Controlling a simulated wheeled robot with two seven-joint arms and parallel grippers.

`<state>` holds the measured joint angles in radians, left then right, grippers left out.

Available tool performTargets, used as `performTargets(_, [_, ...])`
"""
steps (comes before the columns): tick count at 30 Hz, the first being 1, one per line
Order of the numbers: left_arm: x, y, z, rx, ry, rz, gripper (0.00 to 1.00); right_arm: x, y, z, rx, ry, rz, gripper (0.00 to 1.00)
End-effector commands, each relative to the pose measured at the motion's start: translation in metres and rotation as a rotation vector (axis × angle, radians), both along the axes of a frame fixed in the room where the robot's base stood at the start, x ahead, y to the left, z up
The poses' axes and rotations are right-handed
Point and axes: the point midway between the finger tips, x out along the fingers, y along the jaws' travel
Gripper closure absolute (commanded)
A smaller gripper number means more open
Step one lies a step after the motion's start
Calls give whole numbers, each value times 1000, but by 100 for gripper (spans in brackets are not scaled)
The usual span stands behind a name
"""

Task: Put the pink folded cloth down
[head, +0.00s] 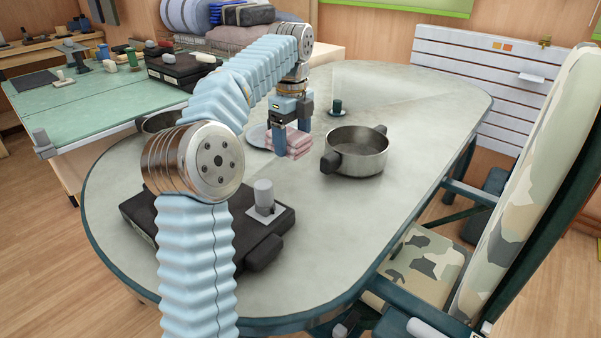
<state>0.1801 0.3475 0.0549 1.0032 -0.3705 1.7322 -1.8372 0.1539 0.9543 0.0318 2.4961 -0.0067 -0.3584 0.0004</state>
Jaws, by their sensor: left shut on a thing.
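The pink folded cloth (298,144) is in the middle of the head view, between the fingers of my left gripper (291,136). My left gripper points down and is shut on the cloth. The cloth is low over the oval grey table (400,95); I cannot tell whether it touches the top. Part of the cloth is hidden behind the fingers. I do not make out my right gripper.
A steel pot (357,152) with dark handles stands right of the cloth. A pale plate (258,136) lies close on its left. A dark green cup (337,106) stands behind. A black device (265,228) lies in front. The table's far right is clear.

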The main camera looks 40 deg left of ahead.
Motion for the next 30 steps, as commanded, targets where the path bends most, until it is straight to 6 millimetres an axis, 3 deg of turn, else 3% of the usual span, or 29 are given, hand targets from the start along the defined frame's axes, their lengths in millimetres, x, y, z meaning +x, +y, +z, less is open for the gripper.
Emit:
performTargets(2, [-3,5,-2,0,1,-12,50,0,0,0,0,1,0,57])
performTargets(9, [-5,6,-45,-1,4,-20,50,0,0,0,0,1,0,57])
performTargets(19, [-4,5,-91,-1,2,-19,50,0,0,0,0,0,0,57])
performTargets(30, [-4,5,-99,0,0,-19,50,0,0,0,0,0,0,57])
